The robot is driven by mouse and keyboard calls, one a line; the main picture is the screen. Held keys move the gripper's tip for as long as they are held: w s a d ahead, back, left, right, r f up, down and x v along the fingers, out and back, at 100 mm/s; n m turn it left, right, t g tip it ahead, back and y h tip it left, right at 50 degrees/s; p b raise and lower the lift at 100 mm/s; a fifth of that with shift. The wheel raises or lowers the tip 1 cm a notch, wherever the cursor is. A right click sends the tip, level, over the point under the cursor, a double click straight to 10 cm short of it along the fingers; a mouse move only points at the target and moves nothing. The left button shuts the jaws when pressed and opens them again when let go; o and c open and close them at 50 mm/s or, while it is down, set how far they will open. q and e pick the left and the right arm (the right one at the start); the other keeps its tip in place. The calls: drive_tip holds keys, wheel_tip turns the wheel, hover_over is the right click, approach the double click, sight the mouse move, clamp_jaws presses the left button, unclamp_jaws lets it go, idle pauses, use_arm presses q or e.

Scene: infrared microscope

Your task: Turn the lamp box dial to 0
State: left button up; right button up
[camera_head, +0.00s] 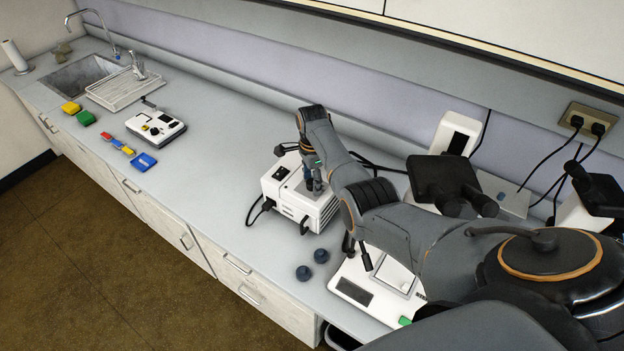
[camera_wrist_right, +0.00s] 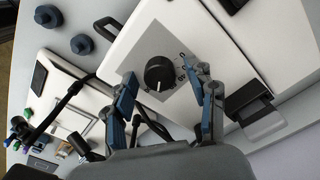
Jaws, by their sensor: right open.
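The lamp box (camera_head: 300,198) is a white box with side vents on the counter, right of the middle in the head view. In the right wrist view its grey dial plate (camera_wrist_right: 185,62) carries a round black dial (camera_wrist_right: 159,74) with a white pointer line. Marks, some like 0, show at the plate's edge, but most are too small to read. My right gripper (camera_head: 313,186) is over the top of the box. In the wrist view its two blue-grey fingers (camera_wrist_right: 168,88) are open, one on each side of the dial; I cannot tell whether they touch it. My left gripper is not in view.
Two dark blue knobs (camera_head: 312,264) stand on the counter in front of the box. A white device with a display (camera_head: 352,291) sits close to the right. A white control unit (camera_head: 155,127) and coloured blocks lie far left. The counter between is clear.

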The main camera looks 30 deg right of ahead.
drive_tip(key=c, duration=1.1)
drive_tip(key=shift+c, duration=0.2)
